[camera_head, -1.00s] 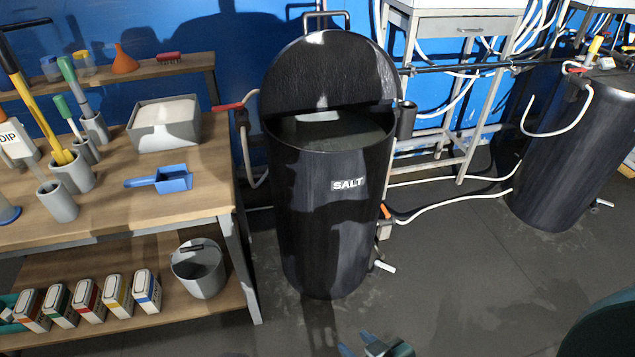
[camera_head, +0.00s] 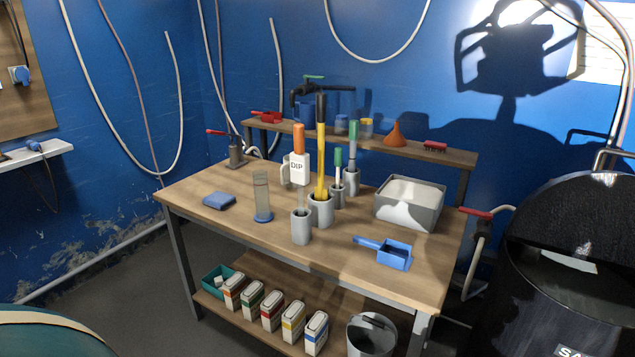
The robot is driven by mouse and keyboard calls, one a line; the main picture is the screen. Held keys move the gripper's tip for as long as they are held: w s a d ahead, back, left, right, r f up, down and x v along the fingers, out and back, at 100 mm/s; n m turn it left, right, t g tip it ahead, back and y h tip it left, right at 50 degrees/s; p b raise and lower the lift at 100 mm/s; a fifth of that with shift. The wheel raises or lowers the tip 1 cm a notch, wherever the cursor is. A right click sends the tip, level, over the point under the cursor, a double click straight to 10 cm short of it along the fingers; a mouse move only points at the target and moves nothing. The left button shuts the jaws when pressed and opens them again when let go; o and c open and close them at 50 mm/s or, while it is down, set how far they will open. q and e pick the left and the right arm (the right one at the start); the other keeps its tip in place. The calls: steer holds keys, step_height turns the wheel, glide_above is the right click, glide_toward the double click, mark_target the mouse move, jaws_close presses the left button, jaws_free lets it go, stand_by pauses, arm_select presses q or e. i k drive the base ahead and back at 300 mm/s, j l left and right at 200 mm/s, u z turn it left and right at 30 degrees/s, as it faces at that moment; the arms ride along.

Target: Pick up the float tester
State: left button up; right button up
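On the wooden workbench (camera_head: 350,244), several grey cups hold upright tools. The front cup (camera_head: 301,230) holds a thin clear, glass-like piece (camera_head: 301,200), which could be the float tester; I cannot tell for sure. A clear cylinder (camera_head: 262,190) on a blue foot stands left of it. Behind are a yellow rod with a black top (camera_head: 321,150), green-handled tools (camera_head: 353,142) and an orange-handled white piece marked DIP (camera_head: 298,168). Neither of my grippers is in view.
The bench also carries a blue cloth or sponge (camera_head: 219,201), a blue scoop (camera_head: 394,255) and a grey tray of white material (camera_head: 410,203). Boxes (camera_head: 272,311) and a bucket (camera_head: 371,335) are below. A black salt bin (camera_head: 580,270) stands right. The bench's front-left corner is clear.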

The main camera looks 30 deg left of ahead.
mark_target(300, 160)
steer(key=i+j+z, duration=0.2)
steer(key=j, duration=0.45)
steer(key=i+j+z, duration=0.1)
steer(key=j+z, duration=0.15)
steer(key=j, duration=0.45)
steer(key=j+z, duration=0.2)
steer(key=j, duration=0.45)
